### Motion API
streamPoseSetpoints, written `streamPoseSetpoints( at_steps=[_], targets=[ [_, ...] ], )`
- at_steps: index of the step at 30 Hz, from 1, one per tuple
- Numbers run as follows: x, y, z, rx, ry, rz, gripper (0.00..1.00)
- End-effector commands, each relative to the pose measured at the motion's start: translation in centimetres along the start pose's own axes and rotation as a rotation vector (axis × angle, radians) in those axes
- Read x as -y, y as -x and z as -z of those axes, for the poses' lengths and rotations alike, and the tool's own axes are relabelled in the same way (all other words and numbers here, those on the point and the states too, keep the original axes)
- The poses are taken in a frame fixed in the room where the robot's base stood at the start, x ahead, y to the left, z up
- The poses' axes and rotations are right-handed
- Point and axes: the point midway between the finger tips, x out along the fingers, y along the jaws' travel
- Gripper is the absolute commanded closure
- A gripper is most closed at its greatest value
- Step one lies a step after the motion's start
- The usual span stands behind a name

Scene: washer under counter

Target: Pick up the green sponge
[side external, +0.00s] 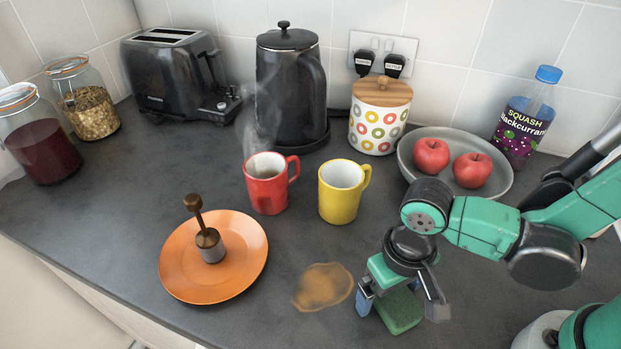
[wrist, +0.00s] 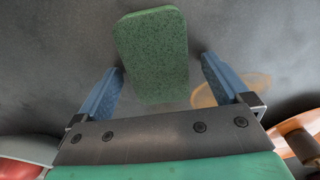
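The green sponge (side external: 400,311) lies on the dark counter, under my gripper (side external: 402,307) in the side view. In the wrist view the sponge (wrist: 153,52) appears whole, its lower part between the two blue fingertips. My gripper (wrist: 158,72) is open, with a finger on each side of the sponge and a visible gap to each. I cannot tell how far the fingertips are above the counter. Part of the sponge is hidden by the gripper in the side view.
A brown spill (side external: 323,287) lies just left of the sponge. An orange plate (side external: 178,270) holds a brown-handled tool (side external: 209,240). A red mug (side external: 267,190), a yellow mug (side external: 339,200) and a bowl (side external: 490,197) with two apples stand behind. Counter between the plate and mugs is clear.

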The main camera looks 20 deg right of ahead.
Motion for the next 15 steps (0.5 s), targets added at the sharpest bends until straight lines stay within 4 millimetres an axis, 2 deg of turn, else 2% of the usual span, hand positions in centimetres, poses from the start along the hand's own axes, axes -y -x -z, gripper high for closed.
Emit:
streamPoseSetpoints(
  at_steps=[1,6,9,10,11,15],
  targets=[
    [0.00,0.01,0.00,0.000,0.000,0.000,0.18],
    [0.00,0.01,0.00,0.000,0.000,0.000,0.66],
    [0.00,0.01,0.00,0.000,0.000,0.000,0.90],
    [0.00,0.02,0.00,0.000,0.000,0.000,0.91],
    [0.00,0.02,0.00,0.000,0.000,0.000,0.98],
    [0.00,0.02,0.00,0.000,0.000,0.000,0.99]
  ],
)
